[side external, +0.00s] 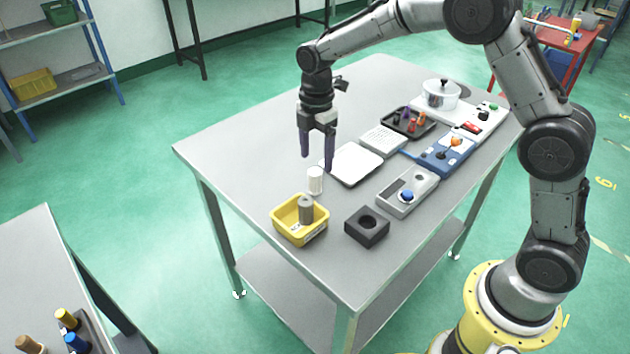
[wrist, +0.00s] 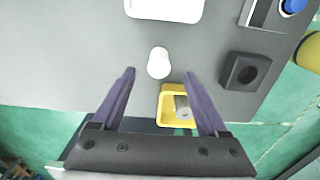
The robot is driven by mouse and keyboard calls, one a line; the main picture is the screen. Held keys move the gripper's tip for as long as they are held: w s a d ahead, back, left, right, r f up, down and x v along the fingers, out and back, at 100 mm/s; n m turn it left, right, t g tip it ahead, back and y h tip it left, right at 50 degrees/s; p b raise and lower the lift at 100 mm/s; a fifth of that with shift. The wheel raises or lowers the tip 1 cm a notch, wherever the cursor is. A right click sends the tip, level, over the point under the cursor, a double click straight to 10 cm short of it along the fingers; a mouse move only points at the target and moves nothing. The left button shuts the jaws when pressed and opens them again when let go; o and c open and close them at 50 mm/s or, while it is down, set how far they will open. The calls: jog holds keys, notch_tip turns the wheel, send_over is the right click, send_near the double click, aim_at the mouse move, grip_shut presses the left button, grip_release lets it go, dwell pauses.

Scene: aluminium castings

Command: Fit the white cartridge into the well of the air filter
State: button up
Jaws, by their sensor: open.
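The white cartridge (side external: 315,180) stands upright on the grey table, behind the yellow bin; it also shows in the wrist view (wrist: 158,60). A dark square block with a round well (side external: 367,228), which I take to be the air filter, sits near the table's front edge, right of the bin; its well looks empty in the wrist view (wrist: 245,72). My gripper (side external: 317,162) is open and empty, pointing down above the table close to the cartridge. In the wrist view the cartridge appears between the fingertips (wrist: 159,73), not gripped.
A yellow bin (side external: 285,228) holds a grey cylinder (side external: 305,208) close to the cartridge. A white plate (side external: 354,165) lies behind. A grey fixture with a blue knob (side external: 424,188) and other fixtures fill the right. The table's left side is clear.

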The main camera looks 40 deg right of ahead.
aim_at(315, 172)
jog(key=shift+a+f, duration=0.15)
jog(key=shift+f, duration=2.5)
grip_shut()
